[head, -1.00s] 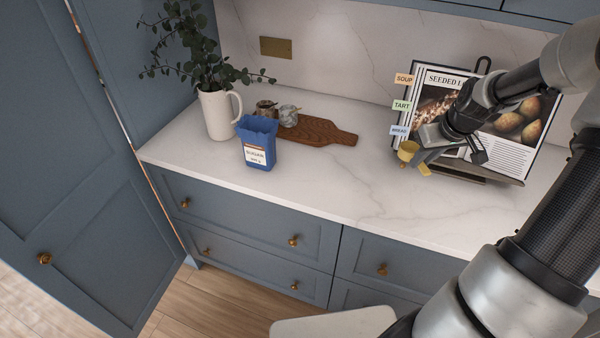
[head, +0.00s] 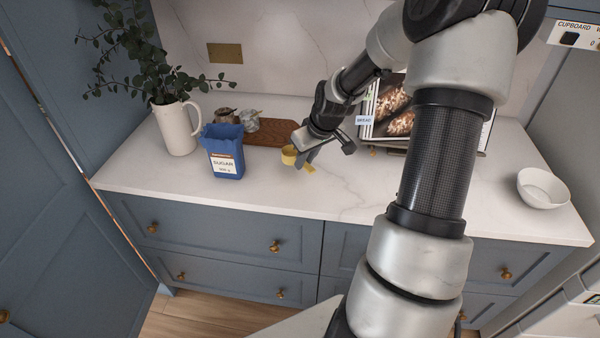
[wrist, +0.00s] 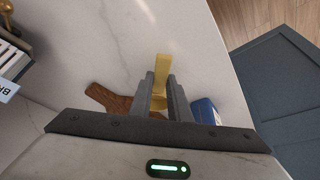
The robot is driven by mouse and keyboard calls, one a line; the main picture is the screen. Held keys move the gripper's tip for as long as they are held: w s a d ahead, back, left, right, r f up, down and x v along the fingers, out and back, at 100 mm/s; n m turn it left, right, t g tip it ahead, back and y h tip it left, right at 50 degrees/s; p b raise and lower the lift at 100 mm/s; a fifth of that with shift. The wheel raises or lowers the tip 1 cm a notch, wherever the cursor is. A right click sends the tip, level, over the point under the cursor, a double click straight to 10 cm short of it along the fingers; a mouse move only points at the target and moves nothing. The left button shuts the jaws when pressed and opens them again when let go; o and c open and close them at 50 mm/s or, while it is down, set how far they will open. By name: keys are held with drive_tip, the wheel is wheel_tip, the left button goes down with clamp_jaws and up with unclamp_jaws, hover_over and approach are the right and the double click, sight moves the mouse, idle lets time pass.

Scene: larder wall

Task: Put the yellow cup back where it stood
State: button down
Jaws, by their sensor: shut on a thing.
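The small yellow cup (head: 289,155) has a flat yellow handle and is held at my gripper (head: 303,158). It is over the counter, just right of the wooden board in the head view. In the wrist view the yellow handle (wrist: 162,68) sticks out between the two dark fingers of my gripper (wrist: 161,88), which are shut on it. The cup's bowl is mostly hidden behind the fingers there. Whether the cup touches the counter I cannot tell.
A blue sugar box (head: 223,152) stands left of the cup, before a dark wooden board (head: 270,132) and small jars (head: 250,120). A white jug (head: 177,128) with leaves stands further left. A cookbook (head: 395,110) is behind my arm. A white bowl (head: 543,188) sits right.

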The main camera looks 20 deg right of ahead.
drive_tip(key=shift+f, duration=2.4)
drive_tip(key=shift+f, duration=0.15)
drive_tip(key=c, duration=1.7)
unclamp_jaws()
drive_tip(key=shift+o, duration=0.2)
drive_tip(key=shift+s+r, duration=0.1)
drive_tip(key=shift+r, duration=0.4)
drive_tip(key=p+v, duration=0.1)
drive_tip(key=v, duration=1)
drive_tip(key=shift+r, duration=0.15)
